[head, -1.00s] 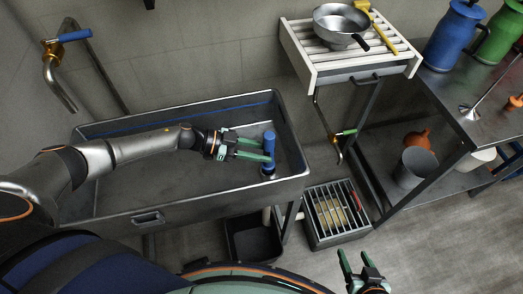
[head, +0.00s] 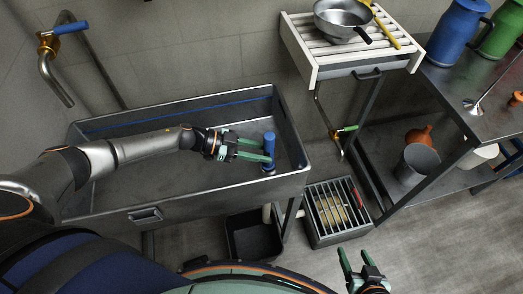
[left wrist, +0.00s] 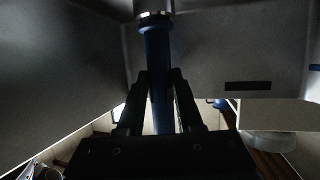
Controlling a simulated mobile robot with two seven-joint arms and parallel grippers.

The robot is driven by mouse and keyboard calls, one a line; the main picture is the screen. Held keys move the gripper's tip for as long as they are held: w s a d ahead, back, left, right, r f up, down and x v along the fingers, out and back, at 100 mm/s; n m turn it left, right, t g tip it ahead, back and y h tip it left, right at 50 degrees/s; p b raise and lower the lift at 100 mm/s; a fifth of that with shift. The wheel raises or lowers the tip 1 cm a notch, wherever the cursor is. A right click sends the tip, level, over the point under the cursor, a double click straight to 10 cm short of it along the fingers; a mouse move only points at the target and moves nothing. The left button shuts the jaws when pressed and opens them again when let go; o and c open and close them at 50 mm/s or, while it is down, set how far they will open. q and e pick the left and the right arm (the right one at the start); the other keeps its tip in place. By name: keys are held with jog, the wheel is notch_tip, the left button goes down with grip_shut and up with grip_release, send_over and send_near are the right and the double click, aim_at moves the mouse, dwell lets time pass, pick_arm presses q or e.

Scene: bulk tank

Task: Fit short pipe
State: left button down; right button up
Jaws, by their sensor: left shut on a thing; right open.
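The short blue pipe (head: 269,146) stands upright in the right end of the grey tank (head: 115,197), its lower end at a round fitting on the tank floor. My left gripper (head: 262,150) is shut on the pipe from the left. In the left wrist view the pipe (left wrist: 156,50) runs between the two dark fingers, with a pale ring at its end. Whether the pipe is seated in the fitting cannot be told. My right gripper (head: 362,272) is open and empty at the lower right, away from the tank.
A black bin (head: 254,236) and a grated floor box (head: 337,212) stand below the tank's right end. A slatted rack (head: 318,62) holds a steel pan (head: 341,18). A steel table (head: 455,85) with a blue jug (head: 455,35) stands at the right. The tank's left floor is clear.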

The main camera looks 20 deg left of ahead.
pick_arm(q)
jog(key=shift+f, duration=0.25)
jog(key=shift+c, duration=2.4)
grip_release()
jog(key=v, duration=1.2)
jog(key=shift+a, duration=0.2)
jog(key=shift+r, duration=0.1)
